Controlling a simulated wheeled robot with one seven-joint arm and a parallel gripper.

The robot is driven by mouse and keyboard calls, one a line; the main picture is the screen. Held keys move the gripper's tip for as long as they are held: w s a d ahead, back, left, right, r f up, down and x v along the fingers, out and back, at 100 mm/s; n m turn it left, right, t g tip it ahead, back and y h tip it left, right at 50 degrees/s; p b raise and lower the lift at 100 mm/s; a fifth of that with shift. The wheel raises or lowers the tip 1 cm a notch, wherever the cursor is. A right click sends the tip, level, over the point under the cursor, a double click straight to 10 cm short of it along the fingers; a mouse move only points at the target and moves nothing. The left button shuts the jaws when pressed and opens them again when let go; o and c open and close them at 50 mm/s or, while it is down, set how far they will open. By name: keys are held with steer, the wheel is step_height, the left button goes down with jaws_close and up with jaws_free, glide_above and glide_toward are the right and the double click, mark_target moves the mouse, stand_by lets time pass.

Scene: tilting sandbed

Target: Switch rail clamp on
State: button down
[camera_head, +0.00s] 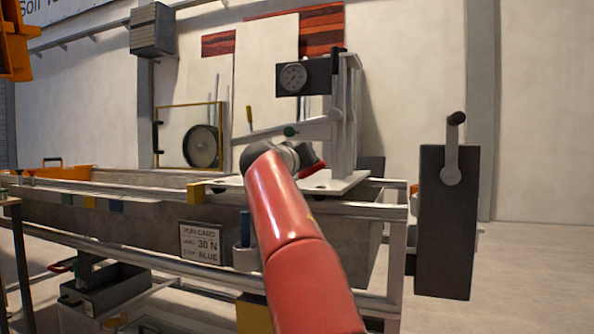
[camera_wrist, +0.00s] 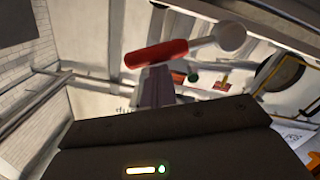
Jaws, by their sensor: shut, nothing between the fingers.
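A red lever handle (camera_head: 312,170), likely that of the rail clamp, shows in the head view just right of my wrist, by the foot of the grey upright carriage (camera_head: 343,130). In the wrist view the red handle (camera_wrist: 155,54) lies slantwise, joined to a pale arm with a round pale end (camera_wrist: 230,37). My gripper (camera_wrist: 157,70) is shut and empty, its fingertips close under the handle's middle; I cannot tell whether they touch it. In the head view my red arm hides the gripper and the part of the clamp behind it.
The carriage bears a gauge (camera_head: 293,78) and a pale beam with a green knob (camera_head: 290,131). The sandbed's front rail (camera_head: 370,210) runs below. A dark crank box (camera_head: 446,220) stands at right. A run card (camera_head: 201,243) hangs on the trough front.

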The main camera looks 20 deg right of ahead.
steer(key=shift+s+d+f+b, duration=0.35)
steer(key=shift+d+f+b, duration=0.15)
steer(key=shift+f+b, duration=0.25)
steer(key=shift+f, duration=0.2)
